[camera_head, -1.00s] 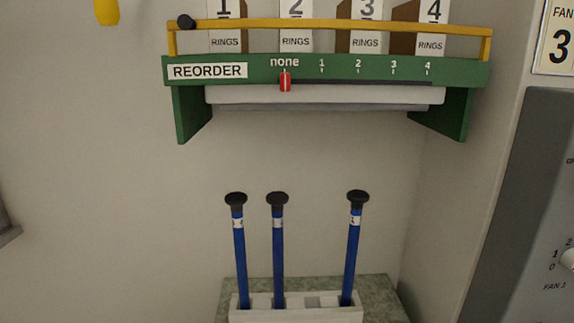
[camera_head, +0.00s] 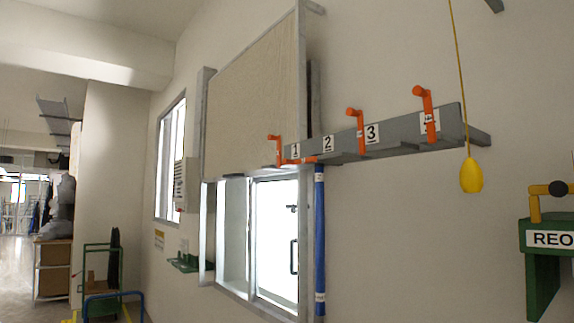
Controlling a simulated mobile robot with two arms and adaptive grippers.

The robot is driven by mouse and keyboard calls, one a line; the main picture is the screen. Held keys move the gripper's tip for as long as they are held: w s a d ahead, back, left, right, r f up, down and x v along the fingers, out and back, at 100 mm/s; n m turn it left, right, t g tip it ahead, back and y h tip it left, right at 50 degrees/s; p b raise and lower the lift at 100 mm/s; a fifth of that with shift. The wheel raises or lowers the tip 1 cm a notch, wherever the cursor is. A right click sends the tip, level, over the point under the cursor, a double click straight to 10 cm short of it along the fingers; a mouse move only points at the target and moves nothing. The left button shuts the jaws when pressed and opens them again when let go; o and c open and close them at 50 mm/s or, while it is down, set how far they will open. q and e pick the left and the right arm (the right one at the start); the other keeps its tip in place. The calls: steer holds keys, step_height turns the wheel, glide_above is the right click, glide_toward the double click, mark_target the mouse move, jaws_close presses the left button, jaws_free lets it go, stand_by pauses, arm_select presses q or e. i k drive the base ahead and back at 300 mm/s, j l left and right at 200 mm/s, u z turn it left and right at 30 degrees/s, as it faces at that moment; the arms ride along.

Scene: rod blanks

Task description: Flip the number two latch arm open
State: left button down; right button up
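A grey wall rack (camera_head: 395,138) carries number labels 1 to 4 and orange latch arms. One orange latch arm (camera_head: 300,160) lies roughly level, below and left of the number 2 label (camera_head: 327,143), and seems to be the number two arm. The other arms stand upright: one by label 1 (camera_head: 276,150), one by label 3 (camera_head: 357,130) and one by label 4 (camera_head: 425,112). A blue rod (camera_head: 319,240) hangs upright just below the level arm; its top is hidden at the rack. Neither gripper is in view.
A window (camera_head: 275,240) with a raised panel (camera_head: 252,95) above it is behind and left of the rack. A yellow pull handle (camera_head: 471,175) hangs on a cord at right. The green reorder shelf (camera_head: 545,265) is at far right. A passage opens at left.

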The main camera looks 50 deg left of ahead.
mark_target(285, 161)
steer(key=u, duration=1.5)
